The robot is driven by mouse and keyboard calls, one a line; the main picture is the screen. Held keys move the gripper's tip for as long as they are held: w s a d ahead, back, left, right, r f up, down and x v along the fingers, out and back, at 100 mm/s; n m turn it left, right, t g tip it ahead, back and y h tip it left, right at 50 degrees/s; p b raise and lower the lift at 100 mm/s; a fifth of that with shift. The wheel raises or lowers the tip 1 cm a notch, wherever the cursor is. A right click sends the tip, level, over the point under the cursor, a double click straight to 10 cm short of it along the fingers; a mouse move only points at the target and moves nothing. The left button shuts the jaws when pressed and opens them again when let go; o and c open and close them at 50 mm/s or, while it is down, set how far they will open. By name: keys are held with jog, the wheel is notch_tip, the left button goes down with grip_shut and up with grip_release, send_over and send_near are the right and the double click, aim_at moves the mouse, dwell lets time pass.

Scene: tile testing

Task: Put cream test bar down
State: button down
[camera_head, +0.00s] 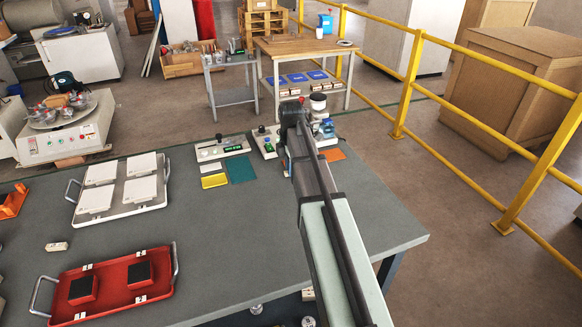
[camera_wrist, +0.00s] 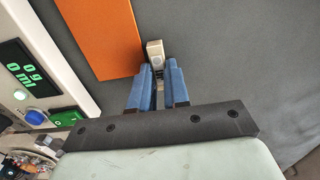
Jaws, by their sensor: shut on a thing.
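The cream test bar (camera_wrist: 154,48) shows in the wrist view as a small pale block between and just beyond my blue fingertips. My gripper (camera_wrist: 159,72) is shut on it. An orange mat (camera_wrist: 98,32) lies directly left of the bar in the wrist view, on the grey table top (camera_wrist: 225,60). I cannot tell whether the bar touches the table. In the head view my arm hides the bar and most of my gripper, and part of the orange mat (camera_head: 333,155) shows right of the arm.
A device with a green display (camera_wrist: 22,68) stands left of my gripper. A teal mat (camera_head: 240,169), a yellow mat (camera_head: 214,181), a white tray of tiles (camera_head: 122,211) and a red tray (camera_head: 115,282) lie farther left. The table is bare around my gripper's right side.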

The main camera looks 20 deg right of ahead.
jog(key=c, duration=1.1)
grip_release()
notch_tip(320, 180, up, 12)
jog(key=shift+r, duration=0.1)
jog(key=shift+o, duration=0.5)
